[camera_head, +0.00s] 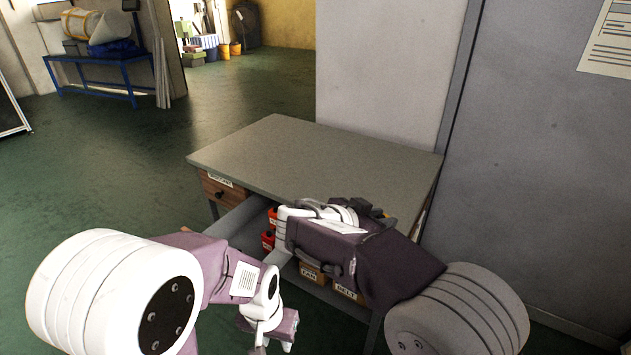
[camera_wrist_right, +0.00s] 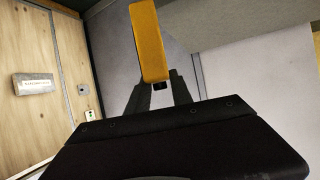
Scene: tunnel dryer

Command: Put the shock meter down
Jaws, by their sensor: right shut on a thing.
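In the right wrist view an orange-yellow, bar-shaped object, seemingly the shock meter (camera_wrist_right: 150,42), stands up between the two dark fingers of my right gripper (camera_wrist_right: 158,90), which is shut on it. In the head view my right gripper (camera_head: 372,207) is over the front of the grey desk (camera_head: 300,160), largely hidden behind my own wrist. Only a small orange patch shows there. My left gripper (camera_head: 262,340) hangs low in front of the desk at the bottom of the picture. Its fingertips are too unclear to tell whether it is open.
The desktop is otherwise bare. A wooden drawer front (camera_head: 222,192) with a label is at the desk's left. Red items (camera_head: 268,240) and labelled boxes (camera_head: 311,273) sit below the top. A grey wall panel (camera_head: 550,170) closes the right. Green floor (camera_head: 130,190) is open at left.

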